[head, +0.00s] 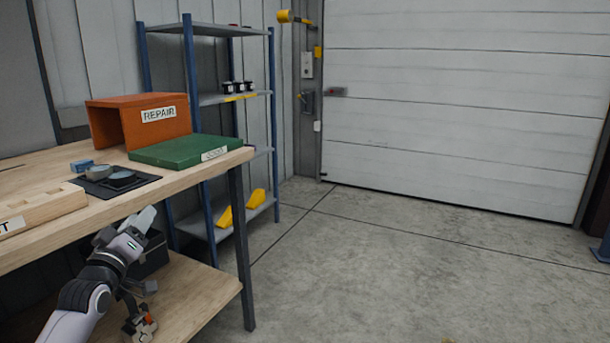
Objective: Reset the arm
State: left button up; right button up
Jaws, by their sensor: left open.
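My left arm comes in from the lower left. My left gripper (147,224) is open and appears empty, beside the front edge of the workbench (190,187) and lower than its top in the picture. My right gripper is not in view. On the bench stand an orange box (112,122) labelled REPAIR, open at its front, and a flat green box or board (190,151) with a white label. A dark tray (140,187) with round grey parts lies in front of them. No strapped tote is clearly visible.
A wooden block rack (50,203) lies at the bench's left front. A dark bin (152,256) and small parts (139,322) are near the lower shelf (196,288). Blue-framed shelving (190,90) stands behind. Open concrete floor (400,260) reaches the white roller door (460,100).

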pick_arm(q)
notch_tip(320, 180, down, 6)
jog(key=a+m+g+y, duration=0.3)
jog(key=m+g, duration=0.1)
jog(key=m, duration=0.4)
jog(key=s+d+f+m+g+h, duration=0.1)
jog(key=s+d+f+g+h, duration=0.1)
jog(key=s+d+f, duration=0.6)
jog(key=s+d+f+g+h, duration=0.15)
jog(key=s+d+f, duration=0.25)
jog(key=s+f, duration=0.7)
jog(key=s+d+f+g+h, duration=0.1)
jog(key=s+d+f, duration=0.2)
jog(key=s, duration=0.6)
jog(key=s+d+f+g+h, duration=0.1)
jog(key=s+d+f+g, duration=0.2)
jog(key=s, duration=0.5)
notch_tip(320, 180, up, 13)
jog(key=s+t+p, duration=0.1)
jog(key=p, duration=1.5)
jog(key=shift+s+n+y, duration=0.3)
jog(key=shift+s+y, duration=0.05)
jog(key=shift+a+t, duration=0.1)
jog(key=shift+t, duration=0.15)
